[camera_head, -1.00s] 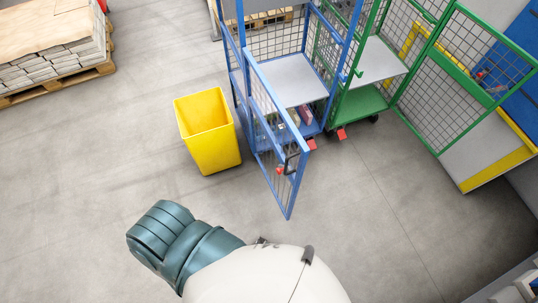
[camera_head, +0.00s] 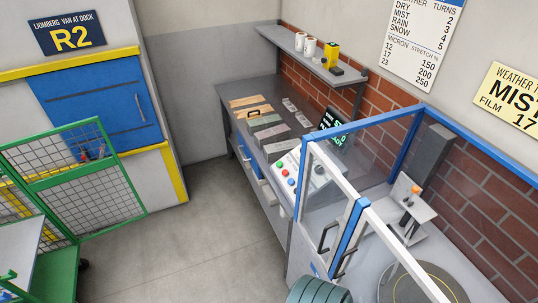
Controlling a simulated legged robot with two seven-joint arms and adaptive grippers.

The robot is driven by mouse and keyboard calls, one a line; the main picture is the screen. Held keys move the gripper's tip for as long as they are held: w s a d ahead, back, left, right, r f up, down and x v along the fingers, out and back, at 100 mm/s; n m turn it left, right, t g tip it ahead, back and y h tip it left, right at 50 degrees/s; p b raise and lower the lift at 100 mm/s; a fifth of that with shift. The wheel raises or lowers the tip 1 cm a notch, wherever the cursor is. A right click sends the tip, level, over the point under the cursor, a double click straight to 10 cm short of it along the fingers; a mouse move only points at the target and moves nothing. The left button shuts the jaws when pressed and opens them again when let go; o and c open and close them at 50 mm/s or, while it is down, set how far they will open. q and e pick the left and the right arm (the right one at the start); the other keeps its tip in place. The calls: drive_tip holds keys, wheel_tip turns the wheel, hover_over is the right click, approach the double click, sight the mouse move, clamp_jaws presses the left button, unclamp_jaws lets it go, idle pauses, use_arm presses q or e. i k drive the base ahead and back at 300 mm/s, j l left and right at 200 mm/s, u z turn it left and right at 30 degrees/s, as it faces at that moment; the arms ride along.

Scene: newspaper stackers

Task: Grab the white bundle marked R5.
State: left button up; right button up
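No white bundle marked R5 can be made out in the head view. Neither of my grippers is in view. A teal ribbed part at the bottom edge appears to be mine, and no fingers show on it.
A grey workbench (camera_head: 232,100) holds several flat items and a button panel (camera_head: 290,178). A framed machine enclosure (camera_head: 362,160) with a round turntable (camera_head: 422,290) stands at right. A green mesh cage (camera_head: 85,185) is at left, near a blue shutter (camera_head: 100,105) under an R2 sign (camera_head: 68,35). Floor between is clear.

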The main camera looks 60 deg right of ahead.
sight(271, 152)
drive_tip(key=z, duration=2.15)
drive_tip(key=i+j+z, duration=0.15)
drive_tip(key=i+j, duration=0.8)
